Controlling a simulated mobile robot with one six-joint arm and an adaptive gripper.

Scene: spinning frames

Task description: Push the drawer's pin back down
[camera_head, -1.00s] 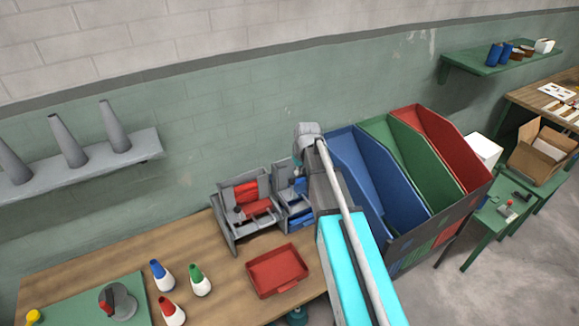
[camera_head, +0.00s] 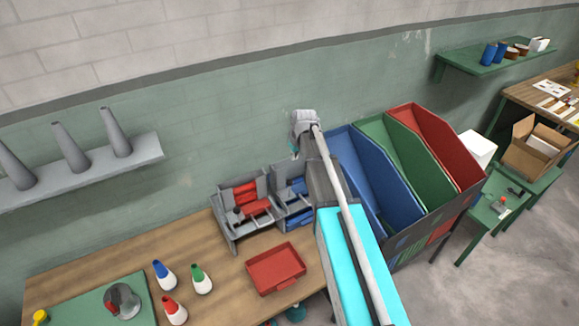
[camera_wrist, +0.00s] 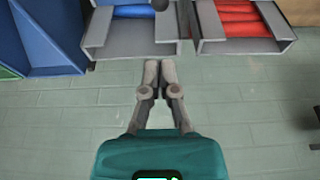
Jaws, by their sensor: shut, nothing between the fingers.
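Two grey drawer units stand against the wall at the back of the bench. The left unit (camera_head: 228,228) holds red contents (camera_head: 247,192), and the right unit (camera_head: 308,222) holds blue ones. In the wrist view, the red-filled unit (camera_wrist: 245,47) is at upper right and the blue-filled unit (camera_wrist: 130,47) at upper left. A dark round knob (camera_wrist: 160,4), perhaps the pin, is cut by the top edge there; whether it is raised is unclear. My gripper (camera_wrist: 160,65) is shut and empty, its fingertips apart from both units. In the head view its fingertips cannot be made out.
A red tray (camera_head: 275,270) lies on the wooden bench (camera_head: 205,240) before the units. Tall blue, green and red bins (camera_head: 375,185) stand close to the right of my arm. Several coloured-tipped cones stand at front left. The wall (camera_head: 230,130) is close behind.

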